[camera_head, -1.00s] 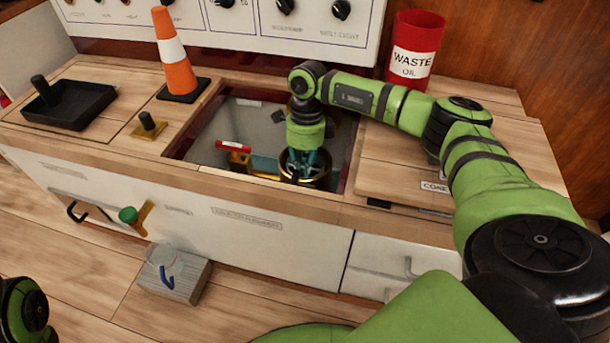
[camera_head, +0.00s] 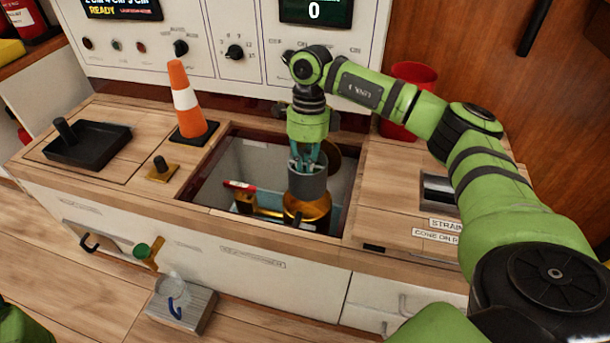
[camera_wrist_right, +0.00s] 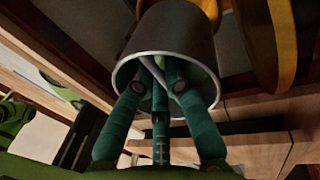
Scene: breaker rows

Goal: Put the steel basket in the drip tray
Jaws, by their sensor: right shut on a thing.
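The steel basket (camera_head: 306,184) is a grey open-topped cylinder, upright over the sunken well. My right gripper (camera_head: 306,160) points down with its teal fingers inside the basket's top opening and is shut on it; the right wrist view also shows the basket (camera_wrist_right: 178,45) around the fingers. An amber-gold housing (camera_head: 307,209) is directly below the basket; I cannot tell whether the basket's bottom is clear of it. The black drip tray (camera_head: 98,153) lies at the counter's left, with a dark upright post at its back left. My left gripper is not in view.
An orange-white cone (camera_head: 185,100) and a brass plate with a black knob (camera_head: 162,172) stand between well and tray. A red bin (camera_head: 412,80) stands behind my right arm. Well rims surround the basket.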

